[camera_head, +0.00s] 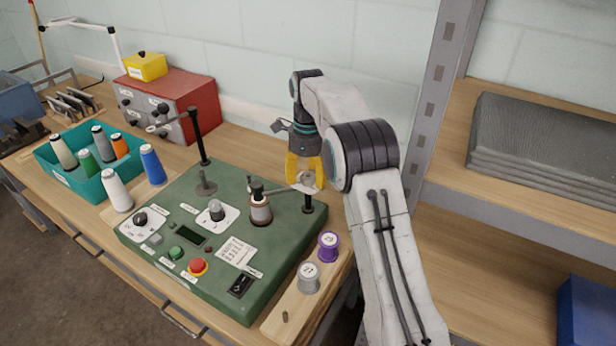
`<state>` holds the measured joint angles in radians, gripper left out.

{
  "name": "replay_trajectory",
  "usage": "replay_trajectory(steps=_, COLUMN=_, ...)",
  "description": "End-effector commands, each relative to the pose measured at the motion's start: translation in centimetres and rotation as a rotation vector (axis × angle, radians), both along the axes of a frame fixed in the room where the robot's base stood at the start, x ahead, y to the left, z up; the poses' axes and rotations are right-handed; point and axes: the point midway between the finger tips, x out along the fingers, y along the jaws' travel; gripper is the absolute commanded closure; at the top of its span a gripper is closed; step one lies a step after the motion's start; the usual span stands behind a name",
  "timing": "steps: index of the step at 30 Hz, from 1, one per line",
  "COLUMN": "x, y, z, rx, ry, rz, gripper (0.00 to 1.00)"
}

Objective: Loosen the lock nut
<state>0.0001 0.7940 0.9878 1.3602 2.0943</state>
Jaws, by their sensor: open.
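The green machine (185,235) stands on the wooden bench. At its back right a short dark post (307,203) rises, with a pale metal arm (285,189) reaching left from it. A small light-grey round part at the top of this post may be the lock nut (305,178), but it is too small to be sure. My gripper (304,176) has yellow fingers and points down over this post. Its fingers are apart, on either side of the round part. I cannot tell whether they touch it.
A taller dark post (197,138) rises further left. Purple (328,246) and grey (309,276) spools stand on a wooden strip at front right. A metal shelf upright (436,100) stands right of my arm.

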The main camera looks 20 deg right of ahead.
Motion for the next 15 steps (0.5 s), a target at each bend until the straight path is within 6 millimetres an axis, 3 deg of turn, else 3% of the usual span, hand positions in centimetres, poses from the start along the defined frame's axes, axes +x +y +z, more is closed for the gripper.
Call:
replay_trajectory(steps=11, x=0.00, y=0.00, z=-0.32, rx=0.000, ry=0.000, rz=0.000, gripper=0.40)
replay_trajectory(steps=15, x=0.00, y=0.00, z=-0.31, rx=0.000, ry=0.000, rz=0.000, gripper=0.52)
